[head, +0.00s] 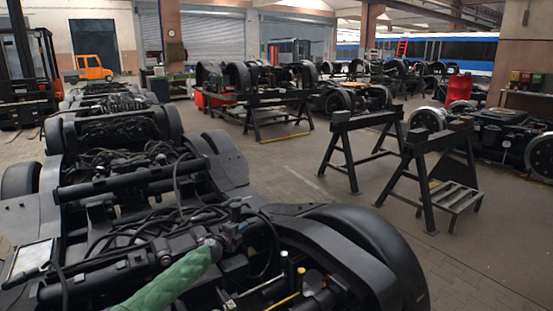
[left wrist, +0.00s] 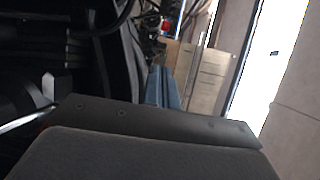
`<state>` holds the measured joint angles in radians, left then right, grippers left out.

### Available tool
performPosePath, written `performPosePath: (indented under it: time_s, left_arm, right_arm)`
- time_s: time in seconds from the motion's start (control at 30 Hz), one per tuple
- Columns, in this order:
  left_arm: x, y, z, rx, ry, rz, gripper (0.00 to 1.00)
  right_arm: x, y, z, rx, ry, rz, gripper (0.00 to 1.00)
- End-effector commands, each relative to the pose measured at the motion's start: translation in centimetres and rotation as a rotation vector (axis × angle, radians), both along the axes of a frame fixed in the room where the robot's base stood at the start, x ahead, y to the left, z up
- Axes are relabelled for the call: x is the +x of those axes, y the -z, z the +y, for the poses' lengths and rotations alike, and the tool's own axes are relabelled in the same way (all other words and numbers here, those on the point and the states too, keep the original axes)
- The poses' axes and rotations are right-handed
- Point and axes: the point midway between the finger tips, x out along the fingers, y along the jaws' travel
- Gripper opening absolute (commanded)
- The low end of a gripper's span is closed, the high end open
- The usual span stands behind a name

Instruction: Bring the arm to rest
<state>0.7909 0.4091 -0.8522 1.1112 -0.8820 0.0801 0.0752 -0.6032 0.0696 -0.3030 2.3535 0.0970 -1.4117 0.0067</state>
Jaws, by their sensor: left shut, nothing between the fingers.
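My left arm, in a green sleeve (head: 175,282), comes in at the bottom of the head view over the nearest bogie (head: 140,170). My left gripper (head: 236,212) is a small dark shape beyond the sleeve's end, hard to tell from the dark bogie parts behind it. It is shut and empty. In the left wrist view its narrow blue-grey fingers (left wrist: 162,88) show side by side beyond a large dark grey block. I cannot tell whether the gripper touches the bogie. My right arm and gripper are not in view.
Black trestles (head: 345,150) stand on open paved floor to the right. More bogies (head: 500,135) stand at the right and back. A forklift (head: 25,70) is at the far left, an orange vehicle (head: 92,68) behind it. A blue and white tram (head: 440,50) is at the back.

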Motion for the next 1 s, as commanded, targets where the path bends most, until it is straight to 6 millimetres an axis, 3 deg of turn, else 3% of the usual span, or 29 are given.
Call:
performPosePath:
  time_s: [0.17,0.3,0.4,0.5,0.67,1.0]
  left_arm:
    - [0.6,-7.4,0.5,-0.153,-0.221,-0.051,0.00]
    - [-0.2,-13.4,0.7,-0.299,-0.383,-0.054,0.00]
    - [-1.8,-16.5,0.6,-0.407,-0.488,-0.023,0.00]
    - [-4.5,-18.0,0.4,-0.511,-0.586,0.044,0.00]
    - [-10.6,-17.7,-0.3,-0.663,-0.726,0.223,0.00]
    - [-26.0,-12.3,-1.7,-0.829,-0.891,0.658,0.00]
  right_arm:
    - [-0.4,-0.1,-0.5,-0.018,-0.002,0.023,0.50]
    - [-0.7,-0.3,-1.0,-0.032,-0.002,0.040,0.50]
    - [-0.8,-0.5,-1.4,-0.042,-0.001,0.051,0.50]
    - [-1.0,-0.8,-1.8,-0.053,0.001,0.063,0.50]
    - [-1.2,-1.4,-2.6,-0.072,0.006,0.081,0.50]
    - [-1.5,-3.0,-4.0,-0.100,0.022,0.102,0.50]
